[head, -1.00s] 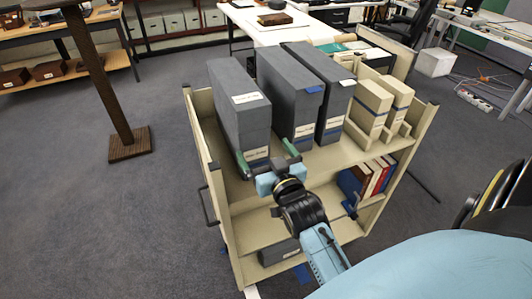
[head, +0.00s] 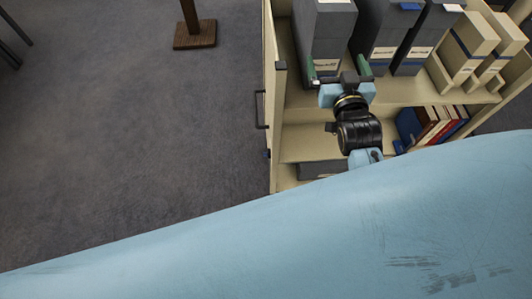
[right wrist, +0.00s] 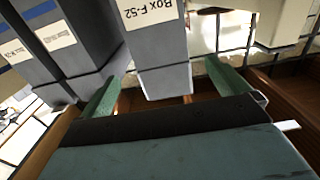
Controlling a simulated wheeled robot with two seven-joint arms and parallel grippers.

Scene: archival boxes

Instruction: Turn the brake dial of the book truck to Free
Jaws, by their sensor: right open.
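The beige book truck (head: 274,120) stands at the upper right of the head view, partly cut off and partly covered by my own blue body. I cannot make out a brake dial or its markings. A small dark blue piece (head: 267,154) shows low on the truck's left end, too small to identify. My right gripper (head: 337,70) is open in front of the left grey box (head: 325,35) on the top shelf. In the right wrist view, its green fingers stand apart with the grey box labelled Box F-52 (right wrist: 158,45) between them in the picture. Contact is unclear. My left gripper is not in view.
More grey boxes (head: 385,32) and beige boxes (head: 470,45) stand on the top shelf. Red and blue books (head: 428,122) sit on the shelf below. A dark handle (head: 261,108) sticks out from the truck's left end. The carpet (head: 130,120) left of the truck is clear, up to a wooden post base (head: 194,34).

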